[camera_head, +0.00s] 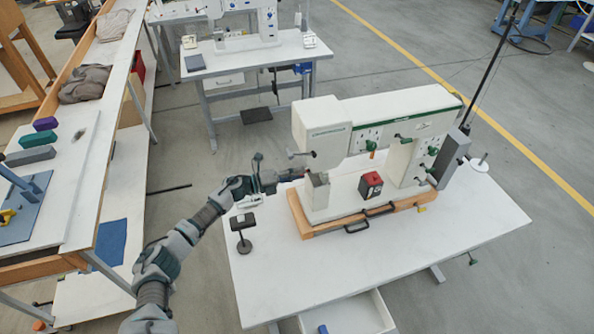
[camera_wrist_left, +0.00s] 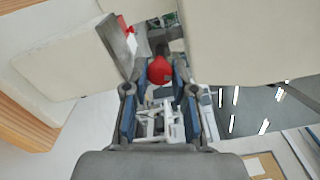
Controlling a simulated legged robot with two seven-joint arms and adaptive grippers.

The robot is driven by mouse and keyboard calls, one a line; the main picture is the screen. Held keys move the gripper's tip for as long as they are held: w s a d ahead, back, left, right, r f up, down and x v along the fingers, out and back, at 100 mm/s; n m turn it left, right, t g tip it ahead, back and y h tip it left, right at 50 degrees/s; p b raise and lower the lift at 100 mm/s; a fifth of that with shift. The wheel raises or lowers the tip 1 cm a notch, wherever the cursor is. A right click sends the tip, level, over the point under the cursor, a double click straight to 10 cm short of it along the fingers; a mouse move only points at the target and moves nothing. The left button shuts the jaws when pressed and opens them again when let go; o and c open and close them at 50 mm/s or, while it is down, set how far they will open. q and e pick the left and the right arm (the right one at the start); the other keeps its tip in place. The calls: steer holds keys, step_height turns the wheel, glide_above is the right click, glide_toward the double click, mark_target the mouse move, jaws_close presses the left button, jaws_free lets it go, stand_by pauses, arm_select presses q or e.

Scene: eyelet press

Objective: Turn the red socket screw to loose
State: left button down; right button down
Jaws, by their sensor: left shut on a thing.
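The red socket screw (camera_wrist_left: 159,71) shows in the left wrist view as a rounded red head between my fingertips. My left gripper (camera_wrist_left: 158,88) is shut on it, with one finger on each side. In the head view my left gripper (camera_head: 276,180) reaches from the left to the front end of the white eyelet press (camera_head: 322,140), below its head. The screw is mostly hidden there by the gripper. I cannot tell from the picture how far the screw is turned. My right gripper is not in view.
The press stands on a wooden base (camera_head: 300,217) on a white table (camera_head: 300,270). A red and black box (camera_head: 370,185) sits on the base under the press arm. A black stand (camera_head: 242,232) is close below my left arm. The table front is mostly clear.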

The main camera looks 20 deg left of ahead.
arm_select(q)
steer(key=shift+w+a+r+n+p, duration=0.1)
steer(key=shift+n+p, duration=1.65)
steer(key=shift+n, duration=1.55)
steer(key=shift+w+a+n+p, duration=0.1)
steer(key=shift+n+p, duration=1.6)
steer(key=shift+n, duration=1.6)
steer(key=c, duration=1.1)
jaws_free()
steer(key=shift+c, duration=0.2)
steer(key=shift+o, duration=1)
steer(key=shift+f, duration=0.2)
